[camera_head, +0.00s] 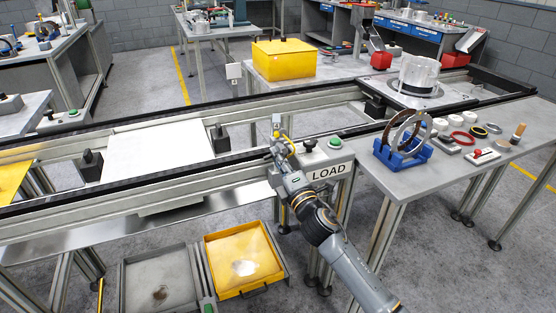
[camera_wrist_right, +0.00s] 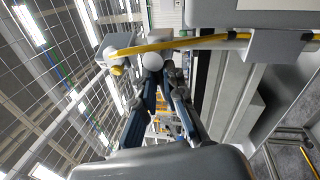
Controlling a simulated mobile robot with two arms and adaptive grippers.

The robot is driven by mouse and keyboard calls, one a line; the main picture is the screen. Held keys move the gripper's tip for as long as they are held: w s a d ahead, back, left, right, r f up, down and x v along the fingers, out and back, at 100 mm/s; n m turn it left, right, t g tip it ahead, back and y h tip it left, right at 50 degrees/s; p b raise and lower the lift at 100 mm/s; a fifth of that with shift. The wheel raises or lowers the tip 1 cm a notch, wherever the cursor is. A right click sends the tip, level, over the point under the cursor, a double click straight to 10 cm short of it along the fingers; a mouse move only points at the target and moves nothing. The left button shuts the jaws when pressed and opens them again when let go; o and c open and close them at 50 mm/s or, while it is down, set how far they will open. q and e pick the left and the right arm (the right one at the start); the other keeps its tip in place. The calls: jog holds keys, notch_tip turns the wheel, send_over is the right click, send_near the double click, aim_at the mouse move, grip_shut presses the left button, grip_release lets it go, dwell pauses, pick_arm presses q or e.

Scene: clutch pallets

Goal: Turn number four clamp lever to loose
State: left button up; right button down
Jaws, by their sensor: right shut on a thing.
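The number four clamp lever (camera_head: 290,146) shows as a small yellow part on the rail beside the LOAD station. In the right wrist view a yellow bar (camera_wrist_right: 150,47) runs across the top, with a pale round knob (camera_wrist_right: 153,61) at my fingertips. My right gripper (camera_head: 276,143) is at the lever, and its fingers close together in the wrist view (camera_wrist_right: 163,75). It is shut on the lever, whose gripped part is mostly hidden by the fingers. A small tag (camera_head: 276,125) stands just behind; its number is hard to read. My left gripper is not in view.
A LOAD sign (camera_head: 328,172) and a green button (camera_head: 335,142) sit right of my gripper. A blue stand with rings (camera_head: 403,152) is on the right table. A white plate (camera_head: 158,153) lies between the rails. Yellow (camera_head: 240,287) and grey trays are below.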

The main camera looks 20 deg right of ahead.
jog(key=shift+d+r+m+h, duration=0.25)
jog(key=shift+r+m+h, duration=0.05)
jog(key=shift+r+m, duration=0.1)
jog(key=c, duration=1.5)
grip_release()
jog(key=shift+o, duration=0.4)
jog(key=shift+d+f, duration=0.1)
jog(key=shift+f, duration=0.2)
jog(key=s+f, duration=0.2)
jog(key=s, duration=0.9)
jog(key=shift+s+d+f, duration=0.15)
jog(key=shift+s+d, duration=0.1)
jog(key=shift+s, duration=0.1)
